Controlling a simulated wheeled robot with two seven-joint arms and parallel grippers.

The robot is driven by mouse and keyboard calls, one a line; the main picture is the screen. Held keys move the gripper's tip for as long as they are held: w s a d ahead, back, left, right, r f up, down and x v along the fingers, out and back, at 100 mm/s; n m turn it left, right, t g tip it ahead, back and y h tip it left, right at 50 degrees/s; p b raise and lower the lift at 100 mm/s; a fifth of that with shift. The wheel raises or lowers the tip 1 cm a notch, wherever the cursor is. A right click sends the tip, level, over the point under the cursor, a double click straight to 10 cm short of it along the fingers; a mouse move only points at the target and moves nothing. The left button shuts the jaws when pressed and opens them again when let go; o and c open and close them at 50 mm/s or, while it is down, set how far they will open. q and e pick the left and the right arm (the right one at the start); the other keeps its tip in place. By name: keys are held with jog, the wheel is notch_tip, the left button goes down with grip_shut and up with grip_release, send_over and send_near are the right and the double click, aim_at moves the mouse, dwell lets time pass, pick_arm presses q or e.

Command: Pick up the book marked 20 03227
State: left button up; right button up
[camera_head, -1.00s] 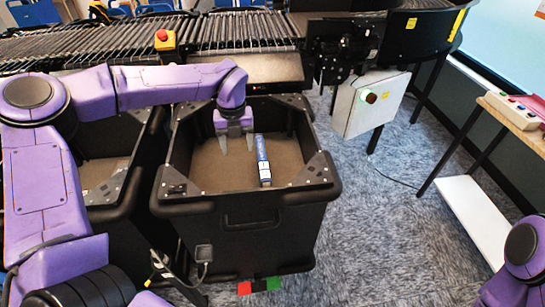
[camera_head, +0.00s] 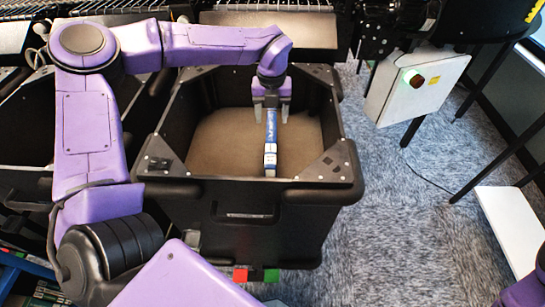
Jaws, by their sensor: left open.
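A narrow book (camera_head: 270,150) with a blue and white spine stands in the black bin (camera_head: 250,190), pointing toward the bin's near wall. Its marking is too small to read. My left gripper (camera_head: 271,117) reaches down into the bin with its fingers apart, one on each side of the book's far end. It is open, and I cannot tell whether either finger touches the book. My right gripper is out of view; only a purple part of my right arm shows at the lower right edge.
A second black bin (camera_head: 28,180) stands to the left. The roller conveyor (camera_head: 150,8) runs behind the bins. A grey control box (camera_head: 415,85) on the right and a white shelf (camera_head: 515,230) flank open carpet. The bin floor around the book looks bare.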

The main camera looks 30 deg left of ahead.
aim_at(271, 134)
pick_arm(q)
jog(key=shift+w+f, duration=0.1)
jog(key=shift+f, duration=0.6)
notch_tip(271, 134, down, 4)
jog(key=shift+r+p, duration=0.1)
jog(key=shift+p, duration=0.35)
jog(key=f, duration=0.2)
jog(key=s+f+p, duration=0.1)
jog(key=f, duration=0.2)
jog(key=shift+d, duration=0.1)
jog(key=shift+f, duration=0.5)
jog(key=shift+r, duration=0.1)
grip_shut()
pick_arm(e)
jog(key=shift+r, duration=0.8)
